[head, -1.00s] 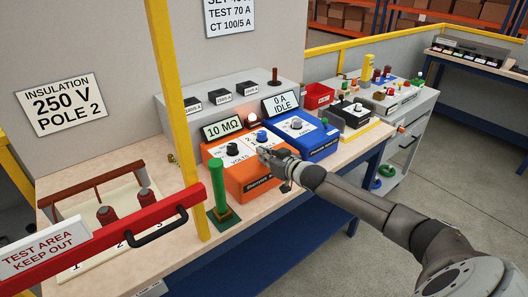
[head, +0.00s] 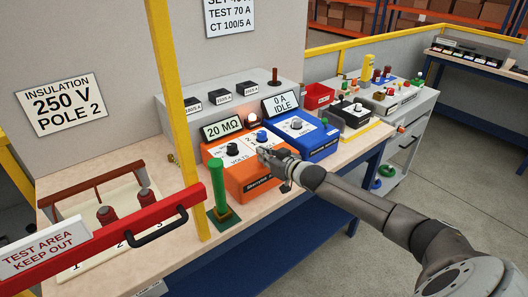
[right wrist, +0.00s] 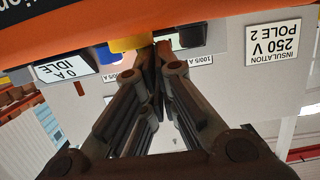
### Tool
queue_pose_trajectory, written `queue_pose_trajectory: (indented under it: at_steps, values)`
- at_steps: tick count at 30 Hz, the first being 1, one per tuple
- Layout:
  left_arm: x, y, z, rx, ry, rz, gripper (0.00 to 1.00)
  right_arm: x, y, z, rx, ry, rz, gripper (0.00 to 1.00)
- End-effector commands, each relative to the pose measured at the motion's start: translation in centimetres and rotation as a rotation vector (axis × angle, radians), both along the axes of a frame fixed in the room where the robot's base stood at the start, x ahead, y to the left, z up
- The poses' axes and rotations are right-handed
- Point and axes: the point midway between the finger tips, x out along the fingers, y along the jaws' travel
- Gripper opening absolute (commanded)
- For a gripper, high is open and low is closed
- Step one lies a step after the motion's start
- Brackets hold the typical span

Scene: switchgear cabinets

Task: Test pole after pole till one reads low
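The orange insulation tester (head: 250,180) stands on the bench, its display (head: 222,128) reading 20 MΩ. It has a black VOLTS knob (head: 232,148) and a blue knob (head: 262,135). My right gripper (head: 266,154) is over its front right part; its fingertips meet in the right wrist view (right wrist: 157,62), beside something yellow (right wrist: 130,43). Whether they touch it is unclear. Red-brown poles (head: 106,215) stand on a pale numbered board (head: 110,248) at left, partly hidden by the red barrier. A sign (head: 62,104) reads INSULATION 250 V POLE 2. My left gripper is not in view.
A blue tester (head: 318,146) reading 0 A IDLE stands right of the orange one. An orange lamp (head: 252,120) glows between the displays. A green post (head: 219,185), yellow upright (head: 172,110) and red KEEP OUT barrier (head: 110,238) stand in front at left.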

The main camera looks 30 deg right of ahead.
Motion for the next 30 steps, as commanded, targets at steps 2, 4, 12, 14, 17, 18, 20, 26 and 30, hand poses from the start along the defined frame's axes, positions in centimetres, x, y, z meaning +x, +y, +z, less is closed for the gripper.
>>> queue_pose_trajectory:
  at_steps: [2, 4, 12, 14, 17, 18, 20, 26, 30]
  values:
    - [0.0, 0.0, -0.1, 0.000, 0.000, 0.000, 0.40, -0.4, 0.1, -1.5, 0.000, 0.028, -0.003, 0.00]
    - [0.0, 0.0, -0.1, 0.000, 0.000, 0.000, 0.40, -0.4, 0.1, -1.5, 0.000, 0.028, -0.003, 0.00]
    - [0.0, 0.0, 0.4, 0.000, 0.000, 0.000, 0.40, -0.4, 0.1, -0.9, -0.001, 0.027, -0.002, 0.00]
    - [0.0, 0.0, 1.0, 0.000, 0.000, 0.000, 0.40, -0.3, 0.1, -0.3, -0.001, 0.026, -0.002, 0.00]
    - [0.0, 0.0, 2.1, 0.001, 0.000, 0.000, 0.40, -0.2, 0.3, 1.1, 0.000, 0.021, -0.002, 0.00]
    - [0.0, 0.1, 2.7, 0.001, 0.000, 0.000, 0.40, -0.1, 0.3, 1.8, -0.001, 0.019, -0.002, 0.00]
    - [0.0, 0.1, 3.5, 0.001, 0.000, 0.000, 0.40, 0.1, 0.4, 3.0, -0.001, 0.014, -0.002, 0.00]
    - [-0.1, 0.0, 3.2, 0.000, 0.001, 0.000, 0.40, -1.4, 0.3, 3.8, -0.002, 0.008, 0.000, 0.00]
    - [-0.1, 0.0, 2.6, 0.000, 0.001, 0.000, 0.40, -3.3, 0.1, 4.5, -0.002, 0.004, -0.001, 0.00]
